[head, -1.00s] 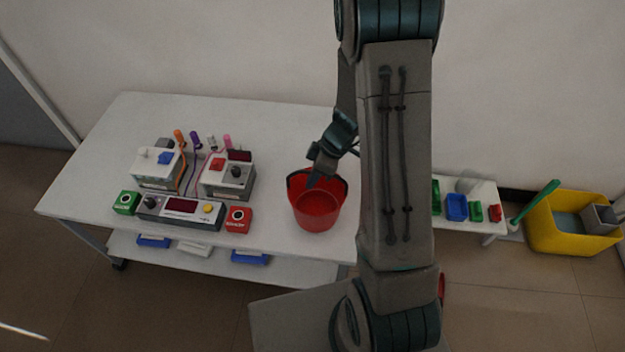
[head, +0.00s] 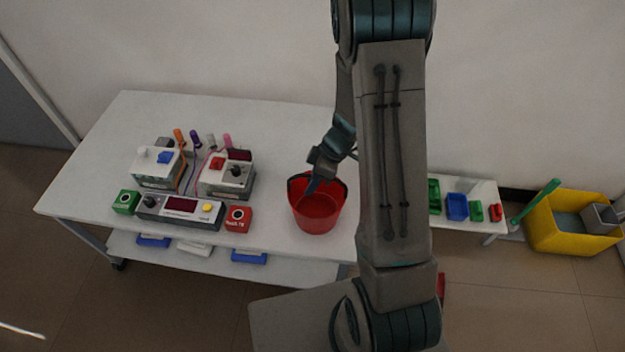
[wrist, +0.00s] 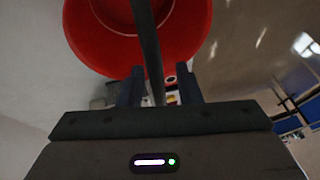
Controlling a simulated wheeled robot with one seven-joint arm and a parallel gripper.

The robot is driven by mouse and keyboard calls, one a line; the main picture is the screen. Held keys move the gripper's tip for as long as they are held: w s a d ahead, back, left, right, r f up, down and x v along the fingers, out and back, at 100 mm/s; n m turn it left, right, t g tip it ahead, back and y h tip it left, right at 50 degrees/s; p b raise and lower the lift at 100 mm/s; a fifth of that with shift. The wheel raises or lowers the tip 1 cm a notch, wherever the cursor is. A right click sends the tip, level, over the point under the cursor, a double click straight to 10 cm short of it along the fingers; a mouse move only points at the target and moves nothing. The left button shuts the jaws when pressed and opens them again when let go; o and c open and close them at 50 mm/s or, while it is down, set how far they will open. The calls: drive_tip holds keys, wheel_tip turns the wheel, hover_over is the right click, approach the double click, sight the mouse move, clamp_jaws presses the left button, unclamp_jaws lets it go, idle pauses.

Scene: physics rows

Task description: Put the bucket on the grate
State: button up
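A red bucket (head: 322,218) stands upright on the white table, near its right end. Its dark handle shows along the rim. My gripper (head: 312,186) reaches down over the left part of the bucket's opening. In the wrist view the red bucket (wrist: 188,28) fills the top. My gripper's two fingers (wrist: 160,88) are spread apart, and the dark handle (wrist: 147,45) runs between them with room beside it. I cannot clearly identify a grate; my arm hides part of the area right of the bucket.
Boxed devices (head: 228,175) and a panel with buttons (head: 180,212) stand left of the bucket. A low white shelf with small coloured bins (head: 457,207) is right of my arm. A yellow tub (head: 572,236) with a grey insert (head: 600,217) stands on the floor at far right.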

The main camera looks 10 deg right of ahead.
drive_tip(key=shift+r, duration=0.15)
drive_tip(key=shift+d+r, duration=0.15)
drive_tip(key=shift+r, duration=0.15)
drive_tip(key=v, duration=1.1)
drive_tip(key=s+a+r+m+t+h, duration=0.2)
drive_tip(key=s+a+r+m+h, duration=0.1)
drive_tip(key=s+r+m, duration=0.9)
drive_tip(key=shift+s+r+t+h, duration=0.3)
drive_tip(key=shift+s+r+h, duration=0.05)
drive_tip(key=shift+s+h, duration=0.5)
drive_tip(key=shift+s+a+r+m, duration=0.1)
drive_tip(key=shift+s+r+m, duration=0.1)
drive_tip(key=shift+s+m, duration=0.3)
drive_tip(key=shift+c, duration=0.3)
